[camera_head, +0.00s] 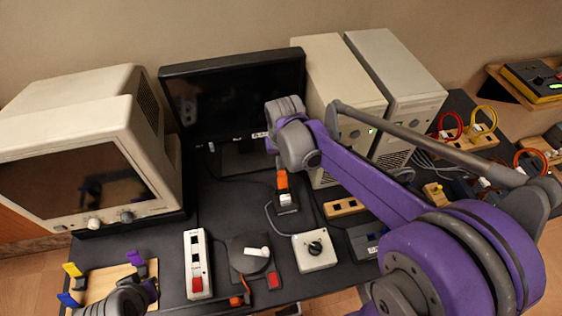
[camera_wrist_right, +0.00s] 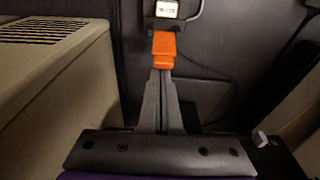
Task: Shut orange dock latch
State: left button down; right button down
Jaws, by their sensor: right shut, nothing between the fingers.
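The orange dock latch (camera_head: 282,180) stands above a small black dock (camera_head: 287,208) with a white label, in front of the monitor. In the right wrist view the latch (camera_wrist_right: 164,48) is upper centre, with the label (camera_wrist_right: 166,9) beyond it. My right gripper (camera_wrist_right: 162,75) is shut and empty, its grey fingertips at the near end of the latch. I cannot tell whether they touch it. In the head view my right wrist hides most of that gripper.
A black monitor (camera_head: 215,95) stands behind, an old beige computer (camera_head: 125,110) at left and beige towers (camera_head: 335,75) at right. A white switch box (camera_head: 197,265), a round black dial (camera_head: 250,255) and a white knob box (camera_head: 315,252) crowd the table front.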

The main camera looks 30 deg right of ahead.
aim_at(282, 173)
jog(key=shift+s+a+t, duration=0.1)
jog(key=shift+s+t, duration=0.15)
jog(key=shift+t, duration=0.15)
jog(key=shift+s+a+r+t, duration=0.1)
jog(key=shift+s+r+t, duration=0.1)
jog(key=shift+s+t, duration=0.3)
jog(key=shift+s+a+t+h, duration=0.25)
jog(key=shift+s+t+h, duration=0.25)
jog(key=shift+s+t, duration=0.6)
jog(key=s+t, duration=0.2)
jog(key=t, duration=0.2)
jog(key=shift+s+a+f+h, duration=0.25)
jog(key=shift+s+a+h, duration=0.15)
pick_arm(q)
jog(key=shift+s+f, duration=0.2)
jog(key=shift+s, duration=0.2)
pick_arm(e)
jog(key=shift+s+a+f, duration=0.15)
jog(key=shift+s+f, duration=0.3)
jog(key=shift+s, duration=0.3)
pick_arm(q)
jog(key=shift+f, duration=0.15)
pick_arm(e)
jog(key=shift+w, duration=0.1)
jog(key=shift+w+d+f+b, duration=0.2)
jog(key=shift+w+f+b, duration=0.2)
jog(key=shift+w+b, duration=0.25)
pick_arm(q)
jog(key=shift+s+f, duration=0.25)
jog(key=shift+f, duration=0.35)
